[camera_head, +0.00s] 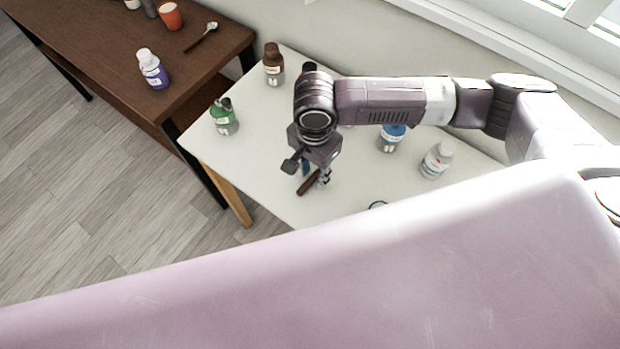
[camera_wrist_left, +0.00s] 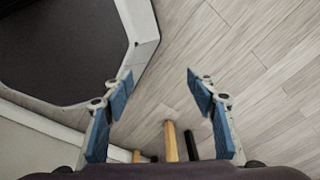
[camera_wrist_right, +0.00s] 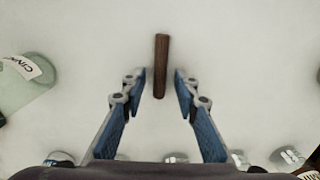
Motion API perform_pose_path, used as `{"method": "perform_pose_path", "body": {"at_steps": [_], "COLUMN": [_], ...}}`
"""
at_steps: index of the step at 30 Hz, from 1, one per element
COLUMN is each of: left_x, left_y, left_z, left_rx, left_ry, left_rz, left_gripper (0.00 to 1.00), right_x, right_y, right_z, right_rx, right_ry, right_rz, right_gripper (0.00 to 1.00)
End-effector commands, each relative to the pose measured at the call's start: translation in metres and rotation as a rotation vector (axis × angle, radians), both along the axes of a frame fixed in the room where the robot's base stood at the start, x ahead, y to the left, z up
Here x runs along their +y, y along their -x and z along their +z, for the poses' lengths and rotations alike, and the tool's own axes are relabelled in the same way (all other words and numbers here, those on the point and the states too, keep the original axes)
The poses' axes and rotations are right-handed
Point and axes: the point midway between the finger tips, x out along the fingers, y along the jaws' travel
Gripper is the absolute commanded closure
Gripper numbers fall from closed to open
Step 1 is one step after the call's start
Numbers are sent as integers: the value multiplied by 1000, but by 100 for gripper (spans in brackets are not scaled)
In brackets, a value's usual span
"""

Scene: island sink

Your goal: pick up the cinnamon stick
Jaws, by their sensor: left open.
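The cinnamon stick is a short dark brown stick (camera_head: 309,183) lying on the white table (camera_head: 262,185). In the right wrist view the cinnamon stick (camera_wrist_right: 161,66) lies lengthwise, its near end between the fingertips. My right gripper (camera_wrist_right: 160,88) is open, with a blue-padded finger on either side and a gap to the stick on both sides. In the head view my right gripper (camera_head: 307,172) points down just over the stick and partly hides the area around it. My left gripper (camera_wrist_left: 160,84) is open and empty above the wooden floor, away from the table.
On the white table stand a green bottle (camera_head: 224,117), a brown bottle (camera_head: 273,65), a blue-labelled bottle (camera_head: 391,138) and a white bottle (camera_head: 437,160). A brown table (camera_head: 120,45) at the left holds a purple bottle (camera_head: 152,69), an orange cup (camera_head: 170,15) and a spoon (camera_head: 202,37).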

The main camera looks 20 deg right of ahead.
Motion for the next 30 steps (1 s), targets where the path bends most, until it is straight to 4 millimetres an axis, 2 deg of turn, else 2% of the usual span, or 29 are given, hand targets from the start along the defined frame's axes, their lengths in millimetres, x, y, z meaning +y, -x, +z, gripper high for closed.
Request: {"method": "perform_pose_path", "body": {"at_steps": [1,6,20,26,30], "left_x": [1,1,1,1,1], "left_y": [7,20,12,9,9], "left_z": [0,-1,-1,-1,-2], "left_rx": [9,28,17,12,12], "left_ry": [-1,-3,-2,-2,-2], "left_rz": [0,-1,-1,-1,0], "left_gripper": [48,48,48,48,48], "right_x": [0,0,0,0,1], "right_y": [0,0,0,-1,-1], "right_z": [0,0,7,34,70], "right_rx": [0,0,0,-2,-5], "right_ry": [0,0,0,-2,-5], "right_rz": [0,0,0,0,2], "right_gripper": [79,98,99,99,99]}}
